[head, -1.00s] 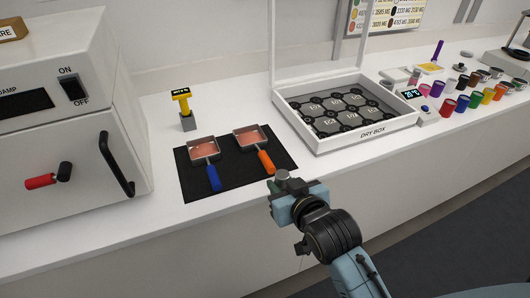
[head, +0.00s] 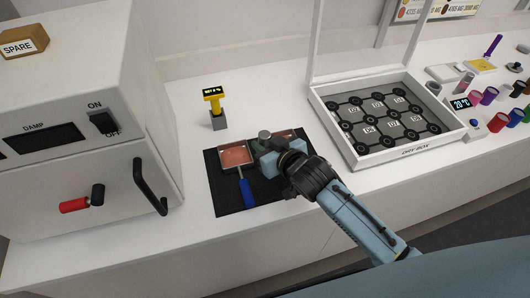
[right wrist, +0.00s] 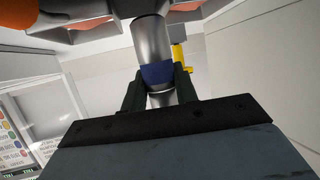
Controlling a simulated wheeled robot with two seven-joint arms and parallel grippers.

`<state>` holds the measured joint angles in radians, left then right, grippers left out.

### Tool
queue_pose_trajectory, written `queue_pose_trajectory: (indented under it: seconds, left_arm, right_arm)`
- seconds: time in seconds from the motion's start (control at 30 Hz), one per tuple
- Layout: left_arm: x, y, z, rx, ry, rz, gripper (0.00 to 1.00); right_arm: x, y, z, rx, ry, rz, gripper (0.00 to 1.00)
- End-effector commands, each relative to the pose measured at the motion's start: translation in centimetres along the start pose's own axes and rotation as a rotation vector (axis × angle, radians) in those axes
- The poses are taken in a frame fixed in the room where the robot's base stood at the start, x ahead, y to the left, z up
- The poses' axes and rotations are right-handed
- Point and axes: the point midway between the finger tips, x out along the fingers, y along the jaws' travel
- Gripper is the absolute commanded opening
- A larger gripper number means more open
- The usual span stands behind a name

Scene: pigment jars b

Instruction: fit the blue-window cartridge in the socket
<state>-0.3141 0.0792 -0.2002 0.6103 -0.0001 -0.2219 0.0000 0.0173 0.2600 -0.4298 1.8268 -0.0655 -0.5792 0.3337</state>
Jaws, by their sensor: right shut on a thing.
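My right gripper (head: 268,146) is shut on the cartridge, a grey cylinder (head: 264,135) that stands up out of the jaws in the head view. In the right wrist view the cartridge (right wrist: 151,42) shows a dark blue band, its blue window (right wrist: 157,75), between the two dark fingers. In the head view the gripper is over the right part of the black mat, in front of the right pan and hiding most of it. I cannot make out a socket for certain. My left gripper is not in view.
A pan with a blue handle (head: 246,192) lies on the black mat (head: 226,200). A yellow tool (head: 213,99) stands in a grey block (head: 219,123) behind. The damp cabinet (head: 60,150) is at left. The open dry box (head: 384,160) is at right, jars (head: 489,95) beyond.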

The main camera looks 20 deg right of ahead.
Motion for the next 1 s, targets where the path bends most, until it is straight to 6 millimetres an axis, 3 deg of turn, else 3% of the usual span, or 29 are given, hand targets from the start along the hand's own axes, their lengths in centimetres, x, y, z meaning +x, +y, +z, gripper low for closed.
queue_pose_trajectory:
  seconds: [0.17, 0.3, 0.47, 0.7, 0.73, 0.87, 1.0]
  left_arm:
    - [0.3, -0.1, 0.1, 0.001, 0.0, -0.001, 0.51]
    - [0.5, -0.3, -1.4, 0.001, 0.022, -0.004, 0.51]
    - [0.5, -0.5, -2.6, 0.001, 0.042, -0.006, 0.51]
    - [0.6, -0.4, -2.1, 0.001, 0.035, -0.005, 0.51]
    - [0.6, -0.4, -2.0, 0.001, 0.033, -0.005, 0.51]
    - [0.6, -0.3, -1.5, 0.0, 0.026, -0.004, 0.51]
    - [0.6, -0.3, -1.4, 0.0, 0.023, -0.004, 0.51]
  right_arm:
    - [0.8, 0.0, 2.0, 0.001, -0.001, 0.0, 0.05]
    - [1.5, 0.0, 3.5, 0.001, 0.0, 0.0, 0.05]
    - [1.5, 0.0, 3.6, 0.001, 0.003, -0.001, 0.05]
    - [1.6, 0.0, 4.0, 0.001, 0.002, 0.0, 0.05]
    - [1.6, 0.0, 4.0, 0.001, 0.001, 0.0, 0.32]
    - [1.6, 0.0, 3.9, 0.001, 0.001, 0.0, 0.49]
    - [1.6, 0.0, 3.9, 0.001, 0.001, 0.0, 0.51]
